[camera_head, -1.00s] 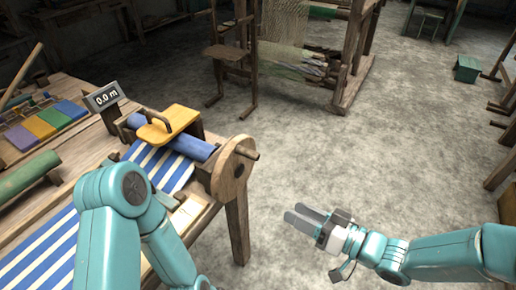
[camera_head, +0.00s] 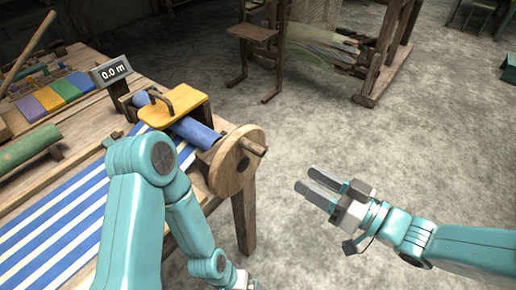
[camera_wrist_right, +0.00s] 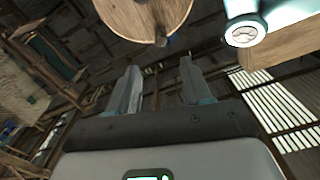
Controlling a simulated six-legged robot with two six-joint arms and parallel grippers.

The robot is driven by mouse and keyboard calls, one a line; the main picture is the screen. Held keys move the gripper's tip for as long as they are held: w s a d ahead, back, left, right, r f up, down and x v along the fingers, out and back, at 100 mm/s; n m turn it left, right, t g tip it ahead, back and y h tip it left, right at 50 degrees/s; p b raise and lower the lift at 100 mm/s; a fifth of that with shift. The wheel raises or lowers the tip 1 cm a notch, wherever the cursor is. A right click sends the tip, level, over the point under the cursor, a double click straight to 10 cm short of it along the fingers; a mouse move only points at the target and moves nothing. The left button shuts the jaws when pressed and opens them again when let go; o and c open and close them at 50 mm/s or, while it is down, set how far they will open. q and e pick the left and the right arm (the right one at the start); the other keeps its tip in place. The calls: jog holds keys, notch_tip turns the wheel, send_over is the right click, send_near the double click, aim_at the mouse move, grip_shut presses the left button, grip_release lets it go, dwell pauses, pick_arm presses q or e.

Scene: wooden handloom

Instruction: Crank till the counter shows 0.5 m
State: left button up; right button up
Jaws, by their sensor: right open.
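The counter (camera_head: 112,71) at the left of the head view reads 0.0 m. The round wooden crank wheel (camera_head: 228,171) is on the bench's right side, its peg handle (camera_head: 254,147) pointing right. The wheel (camera_wrist_right: 140,14) and peg (camera_wrist_right: 160,41) also show at the top of the wrist view. The blue roller (camera_head: 197,134) lies beside the wheel, with striped cloth (camera_head: 62,215) leading from it. My right gripper (camera_head: 309,178) is open and empty, right of and below the peg, apart from it. My left arm crosses in front of the bench; its fingers are out of frame.
A yellow board with a dark handle (camera_head: 185,99) sits over the roller. A wooden loom frame (camera_head: 385,62) stands behind. The floor (camera_head: 400,145) around my right gripper is clear.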

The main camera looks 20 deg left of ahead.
aim_at(263, 155)
jog(key=x, duration=1.4)
jog(key=shift+a+f, duration=0.1)
jog(key=shift+a, duration=0.25)
grip_shut()
